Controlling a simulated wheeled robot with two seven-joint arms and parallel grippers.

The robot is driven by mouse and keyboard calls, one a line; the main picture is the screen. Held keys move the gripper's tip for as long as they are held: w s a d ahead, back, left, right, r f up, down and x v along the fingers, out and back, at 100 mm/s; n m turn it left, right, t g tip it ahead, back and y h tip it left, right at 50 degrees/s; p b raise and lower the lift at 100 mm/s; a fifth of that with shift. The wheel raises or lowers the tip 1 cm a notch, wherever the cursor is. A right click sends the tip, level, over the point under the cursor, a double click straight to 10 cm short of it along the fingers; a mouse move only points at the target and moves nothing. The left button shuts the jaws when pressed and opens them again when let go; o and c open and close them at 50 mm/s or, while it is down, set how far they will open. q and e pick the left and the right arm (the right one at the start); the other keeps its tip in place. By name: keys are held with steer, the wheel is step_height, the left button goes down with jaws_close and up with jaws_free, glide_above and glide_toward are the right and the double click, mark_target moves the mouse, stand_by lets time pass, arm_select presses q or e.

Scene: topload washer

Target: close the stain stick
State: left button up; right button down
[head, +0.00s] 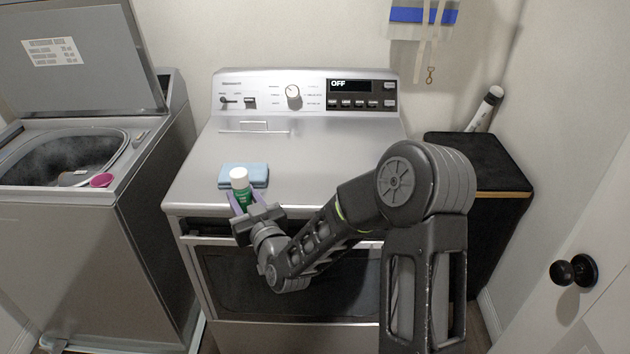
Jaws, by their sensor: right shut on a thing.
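The stain stick, a small green bottle with a white top (240,183), stands upright near the front left of the dryer's top. My right gripper (241,198) reaches it from the front, with its purple-grey fingers around the green body and shut on it. The white top sticks up above the fingers; whether it is fully seated cannot be told. The lower part of the bottle is partly hidden by the gripper. My left gripper is not in view.
The dryer top (330,150) is otherwise largely clear. The topload washer (110,215) stands open at left, with a pink round item (102,180) on its rim. A black cabinet (490,165) is at right.

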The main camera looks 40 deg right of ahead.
steer(key=d+r+m+h, duration=0.1)
steer(key=d+r, duration=0.2)
steer(key=d, duration=0.4)
steer(key=w+d+r+m+h+b, duration=0.1)
steer(key=d+r+h, duration=0.1)
steer(key=d, duration=0.5)
steer(key=d+r+m+g+h, duration=0.1)
steer(key=d+r, duration=0.4)
steer(key=d, duration=0.2)
steer(key=shift+w+d+h+b, duration=0.3)
steer(key=shift+w+d, duration=0.05)
steer(key=shift+d, duration=0.05)
steer(key=shift+f+p, duration=0.4)
steer(key=shift+f, duration=2.7)
step_height(320, 180, down, 3)
steer(key=shift+f+p, duration=0.15)
steer(key=shift+p, duration=0.15)
steer(key=shift+f, duration=0.25)
